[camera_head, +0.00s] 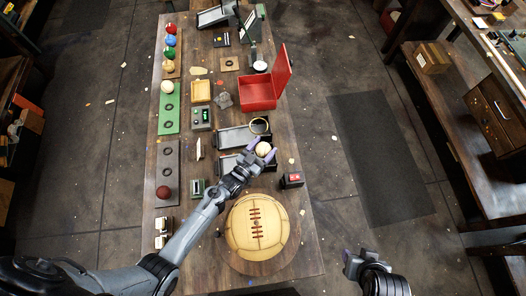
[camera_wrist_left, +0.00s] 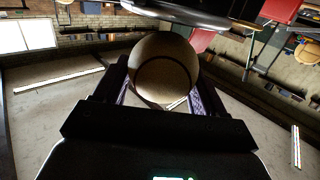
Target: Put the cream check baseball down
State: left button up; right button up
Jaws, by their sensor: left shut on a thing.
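The cream check baseball (camera_head: 263,149) is between the fingers of my left gripper (camera_head: 262,153), over the right part of the wooden table beside a grey tray. In the left wrist view the ball (camera_wrist_left: 163,72) fills the space between the two fingers, its lower side in shade. My left gripper is shut on it. The check pattern is too small and dark to make out. My right gripper (camera_head: 362,262) is off the table at the lower right, and its fingers do not show clearly.
A large tan leather ball (camera_head: 257,227) sits on a round board near the front. A ring on a stand (camera_head: 259,126) is just behind the held ball. An open red box (camera_head: 258,91), a green board (camera_head: 169,114) and a dark red ball (camera_head: 163,192) are also on the table.

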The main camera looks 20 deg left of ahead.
aim_at(263, 152)
pick_arm(q)
jog(key=shift+f, duration=1.7)
jog(key=shift+f+b, duration=0.2)
jog(key=shift+b, duration=0.15)
jog(key=o, duration=1.2)
jog(key=shift+s+f, duration=0.1)
